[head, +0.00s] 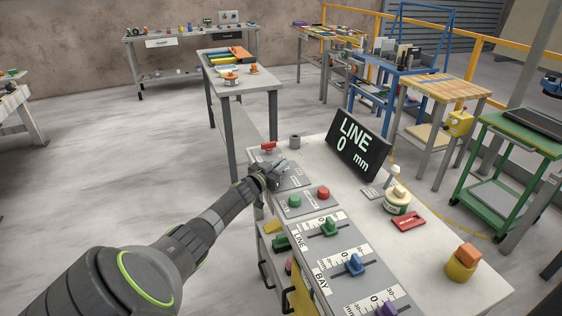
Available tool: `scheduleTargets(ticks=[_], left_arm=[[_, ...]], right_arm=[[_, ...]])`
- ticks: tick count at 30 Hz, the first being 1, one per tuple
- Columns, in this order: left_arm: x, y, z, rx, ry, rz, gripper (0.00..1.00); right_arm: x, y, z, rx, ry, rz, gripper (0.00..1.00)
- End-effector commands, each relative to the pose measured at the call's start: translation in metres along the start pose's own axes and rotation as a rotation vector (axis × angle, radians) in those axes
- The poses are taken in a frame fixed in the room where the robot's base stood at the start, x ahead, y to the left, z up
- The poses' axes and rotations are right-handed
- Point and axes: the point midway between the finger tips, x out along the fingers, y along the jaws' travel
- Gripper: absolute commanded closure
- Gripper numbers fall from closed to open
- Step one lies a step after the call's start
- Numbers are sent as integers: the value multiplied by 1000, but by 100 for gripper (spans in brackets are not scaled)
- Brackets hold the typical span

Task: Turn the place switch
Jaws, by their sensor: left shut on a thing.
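My left gripper (275,172) reaches in from the lower left to a small grey switch panel (296,175) at the far left end of the console. Its fingers are shut on a switch there; the gripper hides most of this switch, so its turn angle cannot be told. The small labels on the panel are too small to read, so I cannot confirm the word for place. A red knob (268,147) stands just beyond the gripper. My right gripper is not in view.
A green button (295,201) and a red button (323,193) sit just nearer than the gripper. Green (329,226) and blue (355,264) sliders follow on scaled plates. A black display (357,144) reads LINE 0 mm. A grey cylinder (295,142) stands behind the panel.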

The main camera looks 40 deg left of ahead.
Motion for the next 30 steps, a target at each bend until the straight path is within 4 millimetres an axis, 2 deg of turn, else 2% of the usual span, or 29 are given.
scheduleTargets(ticks=[7,14,30], left_arm=[[-1,-3,1,3,-8,65,100],[-2,-3,6,0,-13,164,100],[-3,-2,13,-5,-17,436,100]], right_arm=[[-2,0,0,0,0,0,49],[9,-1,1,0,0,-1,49],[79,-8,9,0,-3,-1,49]])
